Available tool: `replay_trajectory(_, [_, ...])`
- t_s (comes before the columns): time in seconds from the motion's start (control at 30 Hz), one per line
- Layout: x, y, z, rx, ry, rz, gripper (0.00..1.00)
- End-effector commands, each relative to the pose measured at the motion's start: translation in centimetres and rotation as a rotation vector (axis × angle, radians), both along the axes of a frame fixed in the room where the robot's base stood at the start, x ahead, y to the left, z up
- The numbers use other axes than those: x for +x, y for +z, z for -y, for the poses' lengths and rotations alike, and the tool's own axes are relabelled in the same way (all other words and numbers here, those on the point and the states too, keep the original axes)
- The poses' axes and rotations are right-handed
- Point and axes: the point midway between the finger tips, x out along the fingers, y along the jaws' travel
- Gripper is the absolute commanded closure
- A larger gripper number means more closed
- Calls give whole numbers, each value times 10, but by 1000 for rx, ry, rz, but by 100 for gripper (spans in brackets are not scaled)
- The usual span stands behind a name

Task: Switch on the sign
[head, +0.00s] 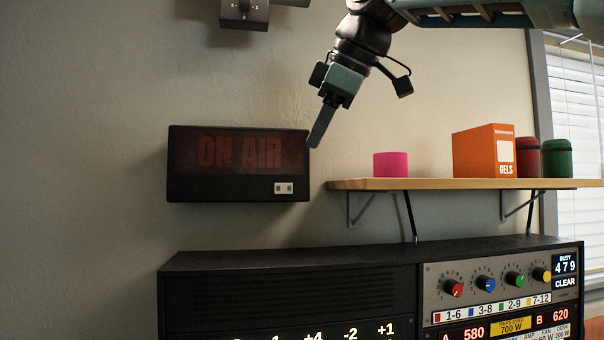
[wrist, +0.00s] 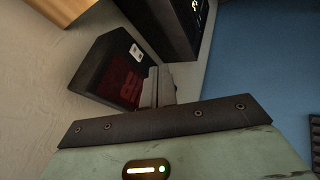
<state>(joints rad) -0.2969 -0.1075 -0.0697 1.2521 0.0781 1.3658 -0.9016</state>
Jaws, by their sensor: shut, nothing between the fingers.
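The sign (head: 239,164) is a dark box on the wall with dim red "ON AIR" letters that do not glow. A small white rocker switch (head: 284,188) sits at the lower right of its face. My gripper (head: 316,142) is shut and empty, pointing down by the sign's upper right corner. In the wrist view the sign (wrist: 100,80) lies beyond the fingers (wrist: 158,90), with the switch (wrist: 135,52) in sight above them. I cannot tell whether the fingertips touch the sign.
A wooden shelf (head: 440,184) to the right holds a pink cylinder (head: 390,165), an orange box (head: 483,152), and red (head: 527,157) and green (head: 558,158) canisters. Below stands a black console (head: 300,270) with coloured knobs. The wall left of the sign is clear.

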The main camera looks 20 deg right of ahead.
Motion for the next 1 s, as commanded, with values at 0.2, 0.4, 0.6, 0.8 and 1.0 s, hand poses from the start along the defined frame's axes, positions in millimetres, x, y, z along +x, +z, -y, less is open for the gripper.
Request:
replay_trajectory(0.2, [-1, 8, 5, -7, 3, 13, 100])
replay_trajectory(0.4, [-1, 7, 4, -6, 3, 12, 100])
replay_trajectory(0.6, [8, -5, 1, -6, 2, 8, 100])
replay_trajectory(0.8, [29, -35, -7, -7, 2, 6, 100])
replay_trajectory(1.0, [52, -66, -16, -7, 3, 7, 100])
